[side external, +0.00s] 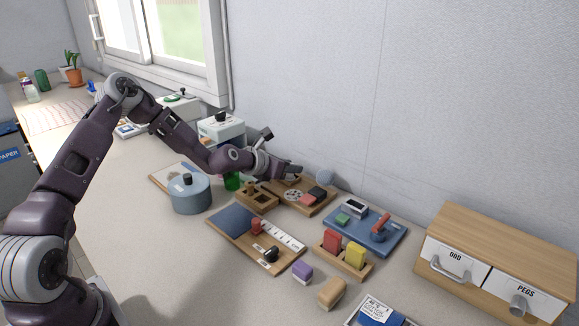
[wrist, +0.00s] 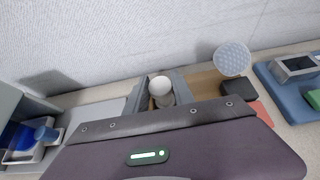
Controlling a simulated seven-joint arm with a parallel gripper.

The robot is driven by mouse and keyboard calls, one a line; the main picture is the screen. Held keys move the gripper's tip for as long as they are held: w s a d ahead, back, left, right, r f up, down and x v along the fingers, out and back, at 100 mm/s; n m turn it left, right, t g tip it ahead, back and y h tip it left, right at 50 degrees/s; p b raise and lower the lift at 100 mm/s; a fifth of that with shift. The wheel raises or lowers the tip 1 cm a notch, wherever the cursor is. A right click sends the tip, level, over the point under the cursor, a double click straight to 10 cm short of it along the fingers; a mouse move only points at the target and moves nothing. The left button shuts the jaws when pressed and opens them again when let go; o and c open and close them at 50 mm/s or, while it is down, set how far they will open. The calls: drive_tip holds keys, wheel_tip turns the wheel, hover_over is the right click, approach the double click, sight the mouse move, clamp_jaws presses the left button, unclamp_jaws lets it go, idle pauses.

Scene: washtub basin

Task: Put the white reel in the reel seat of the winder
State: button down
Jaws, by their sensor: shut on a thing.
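The white reel (wrist: 161,87) shows in the wrist view as a pale round top with a greyish body below it. It sits between the two grey fingers of my gripper (wrist: 160,97), which are shut on it. In the side view my gripper (side external: 294,172) is low over the back of a wooden board (side external: 318,207), and the reel is hard to make out there. This board carries a pale disc (side external: 293,195), a black block (side external: 318,188) and a red block (side external: 308,200). I cannot tell for sure which part is the winder's reel seat.
A pale blue dimpled disc (wrist: 232,58) stands by the wall behind the board. A blue tray (side external: 385,243) lies to the right, a small wooden box (side external: 257,201) to the left. A blue-grey pot (side external: 188,198) and wooden drawers (side external: 500,230) stand farther out.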

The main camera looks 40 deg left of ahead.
drive_tip(key=c, duration=1.1)
unclamp_jaws()
drive_tip(key=shift+r, duration=0.1)
drive_tip(key=s+d+r+m+g, duration=0.2)
drive_tip(key=s+d+r+m, duration=0.2)
drive_tip(key=s+m, duration=0.8)
drive_tip(key=s+d+r+m+g, duration=0.2)
drive_tip(key=s+r+m, duration=0.6)
drive_tip(key=s, duration=1)
drive_tip(key=s+d+r+m+g, duration=0.2)
drive_tip(key=s+d+r+m, duration=0.5)
drive_tip(key=s+m, duration=0.8)
drive_tip(key=shift+m+g, duration=0.3)
drive_tip(key=shift+m, duration=0.2)
